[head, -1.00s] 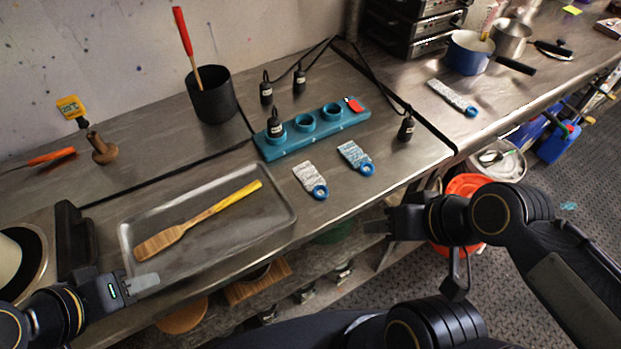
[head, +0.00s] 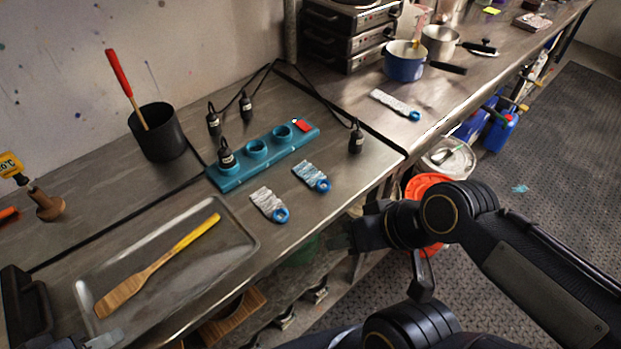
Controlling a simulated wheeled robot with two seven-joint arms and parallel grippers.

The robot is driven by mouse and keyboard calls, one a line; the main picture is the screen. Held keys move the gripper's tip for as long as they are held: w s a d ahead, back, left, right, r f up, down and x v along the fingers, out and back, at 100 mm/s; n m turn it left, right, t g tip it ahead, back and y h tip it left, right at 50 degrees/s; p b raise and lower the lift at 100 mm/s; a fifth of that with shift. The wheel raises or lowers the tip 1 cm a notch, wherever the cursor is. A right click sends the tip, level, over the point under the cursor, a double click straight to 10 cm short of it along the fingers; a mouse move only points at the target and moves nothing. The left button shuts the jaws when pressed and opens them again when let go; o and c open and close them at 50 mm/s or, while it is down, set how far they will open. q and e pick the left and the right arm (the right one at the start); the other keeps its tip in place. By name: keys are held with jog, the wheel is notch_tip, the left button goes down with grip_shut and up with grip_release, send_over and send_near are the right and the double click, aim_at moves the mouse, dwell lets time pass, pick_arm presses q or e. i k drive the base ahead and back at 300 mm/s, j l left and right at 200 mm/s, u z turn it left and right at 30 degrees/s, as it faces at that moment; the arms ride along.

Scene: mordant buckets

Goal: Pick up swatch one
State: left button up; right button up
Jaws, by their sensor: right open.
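Three cloth swatches with blue rings lie on the steel bench; I cannot tell which is swatch one. A pale grey swatch (head: 265,201) lies just in front of the teal rack (head: 236,177). A bluish swatch (head: 308,173) lies to its right. Another pale swatch (head: 392,101) lies farther back right, near the pots. My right gripper (head: 337,236) is open and empty, off the bench's front edge, below and right of the two nearer swatches. Only a bit of my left gripper (head: 104,340) shows at the bottom left, by the tray; its jaws are unclear.
A metal tray (head: 246,246) holds a wooden paddle (head: 135,287). Black bottle-like weights (head: 356,139) with cables stand around the rack. A black pot (head: 166,143), a blue saucepan (head: 404,66) and stacked hotplates (head: 345,42) stand farther back. Orange and white buckets (head: 447,158) stand beyond the front edge.

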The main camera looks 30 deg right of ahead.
aim_at(263, 199)
jog(key=u, duration=1.9)
jog(key=k+z, duration=0.25)
jog(key=z, duration=0.15)
jog(key=k+l+z, duration=0.2)
jog(key=z, duration=1.25)
jog(key=i+l+u, duration=0.35)
jog(key=l+u, duration=0.15)
jog(key=l, duration=0.15)
